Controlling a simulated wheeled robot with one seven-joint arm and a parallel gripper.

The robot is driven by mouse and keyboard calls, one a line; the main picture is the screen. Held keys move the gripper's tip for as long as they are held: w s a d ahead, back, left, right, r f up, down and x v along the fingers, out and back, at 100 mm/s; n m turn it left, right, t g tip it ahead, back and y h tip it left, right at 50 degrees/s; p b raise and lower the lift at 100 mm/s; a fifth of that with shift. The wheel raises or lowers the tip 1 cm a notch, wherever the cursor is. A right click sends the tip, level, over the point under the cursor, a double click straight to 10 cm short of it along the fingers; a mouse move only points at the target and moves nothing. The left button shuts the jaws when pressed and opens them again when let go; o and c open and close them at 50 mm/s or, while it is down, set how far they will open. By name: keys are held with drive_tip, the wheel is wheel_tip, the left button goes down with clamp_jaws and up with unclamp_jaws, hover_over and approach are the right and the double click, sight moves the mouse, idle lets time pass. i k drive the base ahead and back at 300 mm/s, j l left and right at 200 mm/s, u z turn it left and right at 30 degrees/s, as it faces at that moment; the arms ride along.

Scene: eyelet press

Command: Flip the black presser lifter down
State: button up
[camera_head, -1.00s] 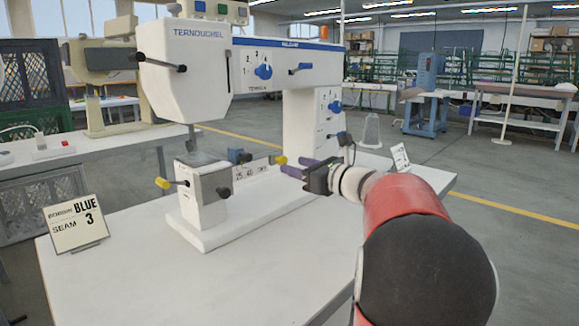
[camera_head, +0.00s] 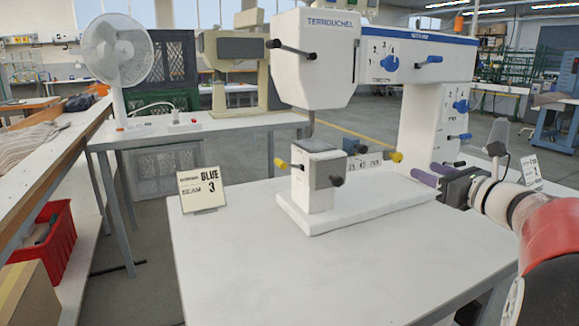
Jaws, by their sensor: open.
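The white eyelet press (camera_head: 318,60) stands on a white table. A black lever (camera_head: 291,48) with a round end knob sticks out from the left of its head, tilted slightly, with the knob end higher. It looks like the presser lifter. A second black knob (camera_head: 337,181) sits on the lower front block. My gripper (camera_head: 429,174) is open and empty, with purple fingertips pointing left. It is beside the press column, low and to the right of the head, well apart from the black lever.
Yellow knobs (camera_head: 282,164) stick out near the lower block, and blue knobs (camera_head: 389,63) sit on the upper arm. A fan (camera_head: 118,52) stands on a back bench. The table front is clear.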

sight(274, 43)
drive_tip(key=k+l, duration=0.25)
drive_tip(key=k, duration=0.2)
drive_tip(key=k+l, duration=0.25)
drive_tip(key=k, duration=0.2)
